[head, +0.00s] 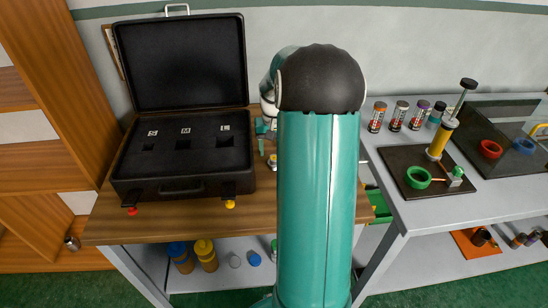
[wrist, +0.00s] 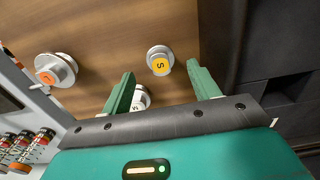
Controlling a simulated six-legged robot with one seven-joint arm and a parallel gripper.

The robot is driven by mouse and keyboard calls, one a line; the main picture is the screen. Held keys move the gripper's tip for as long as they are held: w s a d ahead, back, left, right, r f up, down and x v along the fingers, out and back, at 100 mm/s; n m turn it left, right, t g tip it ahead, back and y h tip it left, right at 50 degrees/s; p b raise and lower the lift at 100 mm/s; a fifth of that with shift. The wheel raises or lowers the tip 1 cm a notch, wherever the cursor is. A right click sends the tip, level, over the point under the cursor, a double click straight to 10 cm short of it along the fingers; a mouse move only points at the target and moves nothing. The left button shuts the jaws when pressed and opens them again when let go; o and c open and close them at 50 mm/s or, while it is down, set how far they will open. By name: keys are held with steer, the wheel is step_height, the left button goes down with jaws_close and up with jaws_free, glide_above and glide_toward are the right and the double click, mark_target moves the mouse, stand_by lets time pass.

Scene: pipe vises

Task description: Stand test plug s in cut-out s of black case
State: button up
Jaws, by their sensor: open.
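Test plug s (wrist: 160,62), a pale grey round plug with a yellow top marked S, stands on the wooden bench top. In the wrist view it lies between the lines of my gripper's (wrist: 161,69) two green fingers. The fingers are apart and hold nothing; I cannot tell their height above the plug. In the head view a small yellow-topped plug (head: 272,161) shows just right of the case, partly beside my arm. The black case (head: 183,188) is open at left, with cut-out s (head: 149,147) leftmost and empty-looking. The case wall (wrist: 270,60) fills the wrist view's right side.
A white-topped plug marked M (wrist: 138,98) is partly hidden behind the left finger. An orange-topped plug (wrist: 48,75) stands farther left. A grey bench (head: 450,205) at right carries a black mat, bottles and rings. The lid (head: 183,60) stands upright behind the case.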

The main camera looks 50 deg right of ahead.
mark_target(274, 158)
step_height(274, 158, up, 7)
